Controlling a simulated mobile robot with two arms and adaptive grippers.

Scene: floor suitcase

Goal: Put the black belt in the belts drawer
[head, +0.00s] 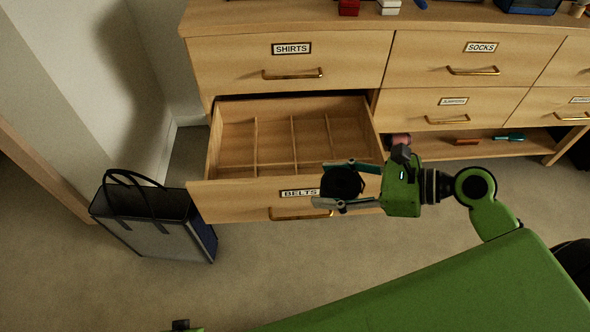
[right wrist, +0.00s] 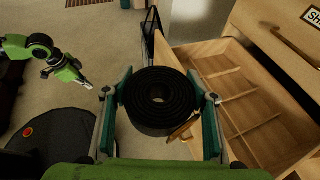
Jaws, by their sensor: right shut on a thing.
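The black belt (right wrist: 160,101) is rolled into a coil. My right gripper (head: 338,188) is shut on it, with one finger on each side of the coil in the right wrist view. In the head view the belt (head: 343,183) is held in front of the open belts drawer (head: 232,201), by the right part of its front panel. The drawer is pulled out, and its inside is split by thin wooden dividers into several empty compartments. The left arm shows in the right wrist view, with my left gripper (right wrist: 86,84) apart from the belt; its finger state is too small to tell.
The shirts drawer (head: 237,63) above and the socks drawer (head: 503,57) are closed. A grey and black handbag (head: 160,232) stands on the floor left of the open drawer. Small items lie on the dresser's lower shelf (head: 435,150).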

